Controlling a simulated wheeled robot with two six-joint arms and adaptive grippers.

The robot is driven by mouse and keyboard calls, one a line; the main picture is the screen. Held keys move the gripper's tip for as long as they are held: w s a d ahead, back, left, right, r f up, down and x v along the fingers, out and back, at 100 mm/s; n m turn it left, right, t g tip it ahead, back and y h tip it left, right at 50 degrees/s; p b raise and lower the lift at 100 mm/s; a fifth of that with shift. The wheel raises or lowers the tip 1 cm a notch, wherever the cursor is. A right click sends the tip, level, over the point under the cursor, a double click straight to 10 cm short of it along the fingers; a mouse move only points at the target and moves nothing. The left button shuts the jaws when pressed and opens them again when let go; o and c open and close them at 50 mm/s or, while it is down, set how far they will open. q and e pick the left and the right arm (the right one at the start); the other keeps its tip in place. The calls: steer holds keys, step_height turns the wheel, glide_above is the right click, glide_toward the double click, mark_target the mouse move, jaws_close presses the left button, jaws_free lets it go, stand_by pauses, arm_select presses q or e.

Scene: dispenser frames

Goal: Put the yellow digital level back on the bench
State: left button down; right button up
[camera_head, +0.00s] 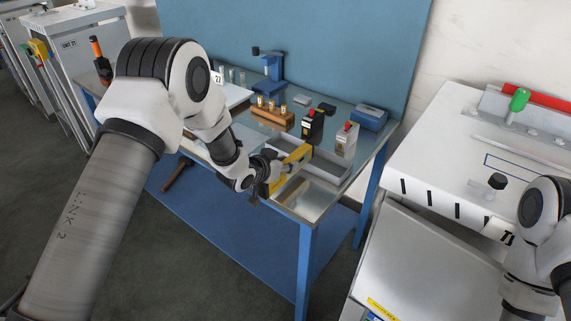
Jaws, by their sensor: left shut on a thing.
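The yellow digital level (297,157) is a bar that slants above the front right part of the bench (304,255), which has a blue frame and a greyish top. My left gripper (271,172) is shut on the level near its lower left end and hides part of it. The level's upper right end overlaps a grey tray in the picture; whether it touches the tray or the bench top cannot be told. My right arm is at the right edge, and its gripper is out of view.
The grey tray (333,172) lies on the bench. Behind it stand a wooden block with brass pieces (272,115), a black box (312,127), a light box (346,140) and a blue box (369,117). A white cabinet (440,150) is right of the bench, with a gap between.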

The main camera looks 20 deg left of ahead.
arm_select(q)
steer(key=c, duration=1.1)
jaws_free()
steer(key=shift+c, duration=0.2)
steer(key=o, duration=0.3)
steer(key=shift+f, duration=0.1)
steer(key=shift+w, duration=0.1)
step_height(320, 180, up, 6)
steer(key=p, duration=0.5)
glide_above(263, 184)
steer(key=s+f+n+g+y, duration=0.2)
steer(key=s+f+g, duration=0.4)
steer(key=s+f, duration=1.05)
steer(key=s+a+f+n+g+y, duration=0.1)
steer(key=s+f+g, duration=0.2)
steer(key=s, duration=0.7)
steer(key=s+f+n+g+y, duration=0.1)
steer(key=s+f+g, duration=0.15)
steer(key=s, duration=0.75)
steer(key=f+b, duration=0.3)
steer(key=w+f+b, duration=0.1)
steer(key=f+b, duration=0.1)
steer(key=shift+a+f, duration=0.1)
steer(key=shift+f, duration=0.1)
